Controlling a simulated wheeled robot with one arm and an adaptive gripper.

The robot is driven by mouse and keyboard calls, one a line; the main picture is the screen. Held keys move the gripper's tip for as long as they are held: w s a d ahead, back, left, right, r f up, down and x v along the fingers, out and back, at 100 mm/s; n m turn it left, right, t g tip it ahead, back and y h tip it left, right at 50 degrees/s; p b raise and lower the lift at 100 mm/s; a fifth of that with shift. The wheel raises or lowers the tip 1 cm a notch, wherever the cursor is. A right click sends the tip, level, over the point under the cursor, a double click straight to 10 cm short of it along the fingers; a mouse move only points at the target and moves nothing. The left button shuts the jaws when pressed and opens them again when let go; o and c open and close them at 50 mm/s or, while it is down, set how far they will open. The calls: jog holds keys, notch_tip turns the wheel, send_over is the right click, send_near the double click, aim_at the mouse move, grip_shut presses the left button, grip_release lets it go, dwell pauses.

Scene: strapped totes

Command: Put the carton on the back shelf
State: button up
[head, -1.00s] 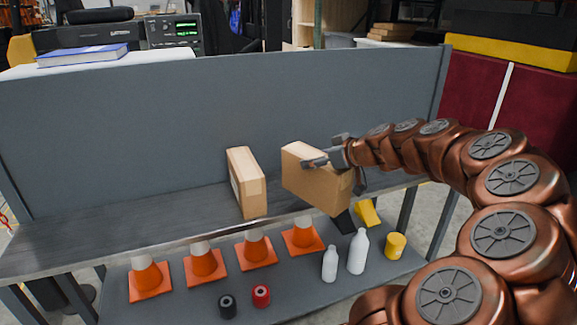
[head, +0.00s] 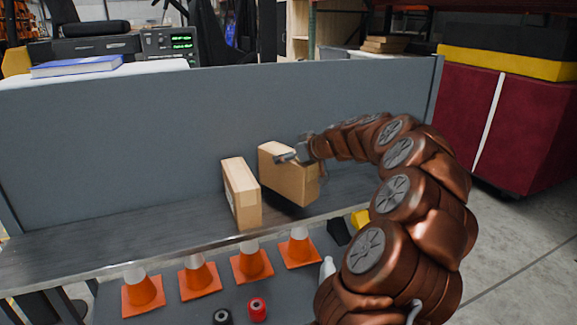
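Two cardboard cartons show in the head view. One carton (head: 290,180) is tilted, with my gripper (head: 297,157) at its upper right; the fingers are around its edge and appear shut on it. It is over the grey back shelf (head: 100,238), with a shadow under it, so it seems just above the surface. The other carton (head: 241,193) stands upright on the shelf to its left, close beside it. My arm hides the right part of the shelf.
A grey panel (head: 110,140) rises behind the shelf. On the lower front level are several orange cones (head: 198,275), a red roll (head: 257,309), a dark roll (head: 222,317) and a partly hidden white bottle (head: 327,268). Shelf room is free on the left.

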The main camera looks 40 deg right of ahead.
aim_at(311, 163)
jog(key=shift+w, duration=0.3)
jog(key=shift+f+b, duration=0.55)
jog(key=shift+f, duration=1.3)
jog(key=o, duration=1.8)
jog(key=p+v, duration=0.1)
jog(key=v, duration=0.9)
jog(key=shift+s+r+p, duration=0.3)
jog(key=shift+r+p, duration=0.05)
jog(key=shift+s+d+r, duration=0.1)
jog(key=shift+s+r, duration=0.1)
jog(key=shift+s, duration=0.45)
